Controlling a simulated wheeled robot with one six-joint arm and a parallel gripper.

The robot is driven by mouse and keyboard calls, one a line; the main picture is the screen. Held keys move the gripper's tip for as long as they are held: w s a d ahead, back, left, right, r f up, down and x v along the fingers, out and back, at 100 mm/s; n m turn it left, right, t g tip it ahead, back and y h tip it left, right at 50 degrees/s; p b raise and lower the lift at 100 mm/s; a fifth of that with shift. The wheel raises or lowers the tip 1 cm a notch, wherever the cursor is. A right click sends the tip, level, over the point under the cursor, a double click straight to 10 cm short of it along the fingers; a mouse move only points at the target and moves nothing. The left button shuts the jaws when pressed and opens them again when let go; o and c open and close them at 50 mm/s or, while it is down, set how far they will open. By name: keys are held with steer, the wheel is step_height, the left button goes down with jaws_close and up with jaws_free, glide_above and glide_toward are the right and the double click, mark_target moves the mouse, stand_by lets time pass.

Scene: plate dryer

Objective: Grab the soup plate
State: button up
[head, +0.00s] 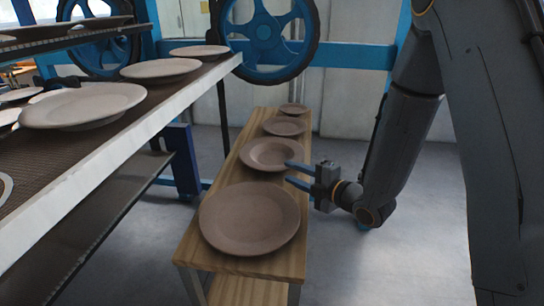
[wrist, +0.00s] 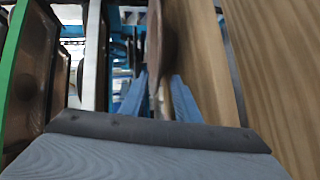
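The soup plate (head: 268,153), a pinkish-brown plate with a sunken centre and broad rim, rests on the wooden bench, second from the front. My gripper (head: 288,172) reaches in from the right at its right edge, with two blue fingers apart. In the wrist view, a plate edge (wrist: 156,50) shows edge-on between the spread fingers (wrist: 158,98) of my gripper. Neither finger clearly presses on it. Whether both fingers overlap the rim is hard to tell.
A larger flat plate (head: 249,218) lies in front on the wooden bench (head: 222,259). Two smaller plates (head: 284,126) (head: 293,108) lie behind. A dryer rack (head: 130,140) with plates stands at left, and a blue wheel (head: 268,35) behind. The floor right of the bench is clear.

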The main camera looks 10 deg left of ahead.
steer(key=shift+x, duration=1.45)
steer(key=shift+a, duration=0.1)
steer(key=shift+r, duration=0.1)
jaws_close()
